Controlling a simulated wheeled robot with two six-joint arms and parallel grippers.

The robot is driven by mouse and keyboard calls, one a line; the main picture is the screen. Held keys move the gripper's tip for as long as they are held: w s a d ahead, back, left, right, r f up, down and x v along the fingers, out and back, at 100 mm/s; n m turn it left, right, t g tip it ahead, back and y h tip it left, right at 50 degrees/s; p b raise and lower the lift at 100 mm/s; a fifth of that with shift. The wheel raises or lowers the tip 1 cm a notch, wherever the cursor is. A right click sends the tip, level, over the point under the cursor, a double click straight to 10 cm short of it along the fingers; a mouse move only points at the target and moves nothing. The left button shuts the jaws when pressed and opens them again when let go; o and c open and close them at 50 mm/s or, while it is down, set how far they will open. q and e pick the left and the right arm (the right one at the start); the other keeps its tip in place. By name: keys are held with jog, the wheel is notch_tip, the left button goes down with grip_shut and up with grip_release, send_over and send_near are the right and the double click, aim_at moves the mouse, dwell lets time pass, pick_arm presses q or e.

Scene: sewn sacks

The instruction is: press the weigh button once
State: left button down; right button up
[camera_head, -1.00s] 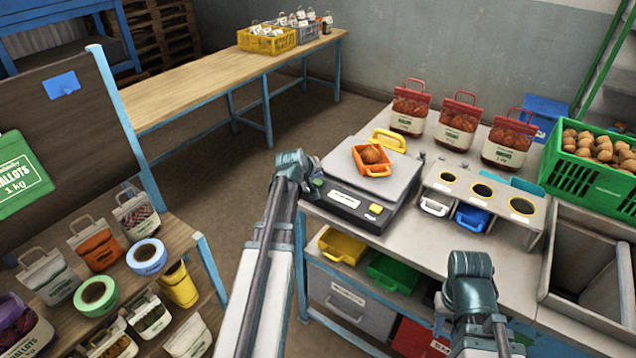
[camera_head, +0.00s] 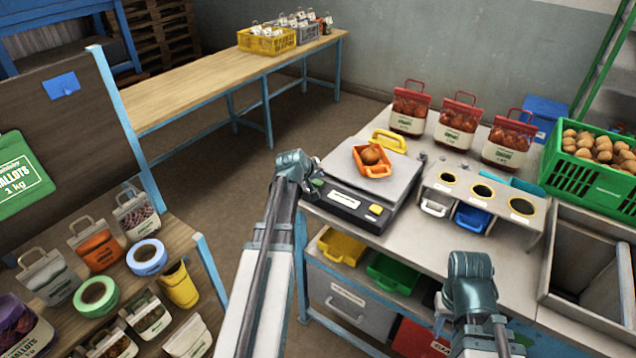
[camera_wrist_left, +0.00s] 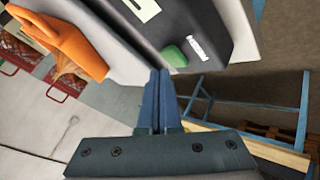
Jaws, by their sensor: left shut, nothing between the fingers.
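The scale (camera_head: 365,185) stands on the grey bench, with an orange tray (camera_head: 374,170) holding an onion on its plate. Its dark front has a green button (camera_head: 317,184) at the left end and a yellow button (camera_head: 376,209) at the right end; I cannot read which is the weigh button. My left gripper (camera_head: 312,166) is at the scale's left edge, shut and empty. In the left wrist view its fingertips (camera_wrist_left: 160,73) point close to the green button (camera_wrist_left: 175,57); contact cannot be told. My right gripper (camera_head: 470,265) hangs over the bench front, fingers hidden.
A stand with round holes (camera_head: 482,191) is right of the scale, with red-topped sacks (camera_head: 457,125) behind. A green crate (camera_head: 590,178) of round produce is at the right. Yellow and green bins (camera_head: 341,247) sit below the bench top. Floor between the tables is clear.

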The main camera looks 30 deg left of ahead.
aim_at(317, 184)
pick_arm(q)
jog(key=shift+f, duration=0.1)
dwell(0.5)
jog(key=shift+f+b, duration=0.3)
jog(key=shift+b, duration=0.15)
jog(key=shift+f+b, duration=0.45)
jog(key=shift+f, duration=0.05)
dwell(0.5)
jog(key=shift+r, duration=0.2)
jog(key=shift+r+p, duration=0.75)
jog(key=shift+p, duration=0.15)
notch_tip(317, 184, up, 5)
jog(key=p, duration=0.5)
